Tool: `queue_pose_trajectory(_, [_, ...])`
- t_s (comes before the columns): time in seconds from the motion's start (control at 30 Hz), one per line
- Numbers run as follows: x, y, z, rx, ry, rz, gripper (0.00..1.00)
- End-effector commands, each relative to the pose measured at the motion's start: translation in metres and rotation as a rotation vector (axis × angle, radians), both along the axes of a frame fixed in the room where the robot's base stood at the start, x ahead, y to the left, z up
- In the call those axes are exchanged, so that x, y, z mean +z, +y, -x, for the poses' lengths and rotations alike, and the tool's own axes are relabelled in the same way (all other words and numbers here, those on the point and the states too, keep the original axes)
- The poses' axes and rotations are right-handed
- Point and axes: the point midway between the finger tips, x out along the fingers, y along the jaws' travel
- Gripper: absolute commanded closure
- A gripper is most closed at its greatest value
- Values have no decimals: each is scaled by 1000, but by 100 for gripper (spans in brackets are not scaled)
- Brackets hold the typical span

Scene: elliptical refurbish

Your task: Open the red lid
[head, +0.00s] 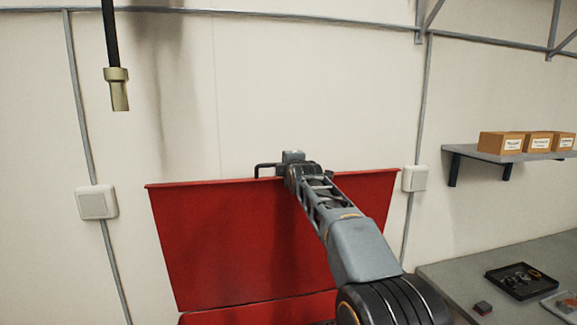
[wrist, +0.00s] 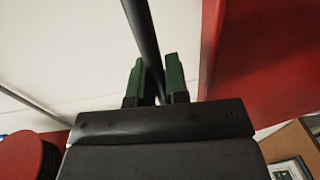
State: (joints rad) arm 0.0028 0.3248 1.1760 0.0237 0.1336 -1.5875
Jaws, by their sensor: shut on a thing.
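The red lid (head: 235,240) stands raised, nearly upright in front of the wall in the head view. Its red surface also fills the upper right of the wrist view (wrist: 262,60). A dark bar handle (head: 264,165) shows at the lid's top edge in the head view, partly hidden by my arm. In the wrist view the dark bar (wrist: 142,32) runs between the green fingers of my gripper (wrist: 155,80), which is shut on it. The head view mostly hides the fingers behind the wrist.
A grey bench (head: 455,270) at the right holds a black tray (head: 521,281) of small parts. A shelf (head: 500,155) with cardboard boxes (head: 500,143) is above it. A dark cable with a brass end (head: 118,88) hangs at the upper left. The wall is close behind the lid.

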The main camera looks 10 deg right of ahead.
Motion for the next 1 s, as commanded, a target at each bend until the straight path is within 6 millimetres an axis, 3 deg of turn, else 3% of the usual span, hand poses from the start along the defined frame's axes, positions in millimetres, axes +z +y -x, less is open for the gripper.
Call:
queue_pose_trajectory(0.37, [-7,0,6,0,-11,0,100])
queue_pose_trajectory(1.0, [-33,0,93,0,-163,0,100])
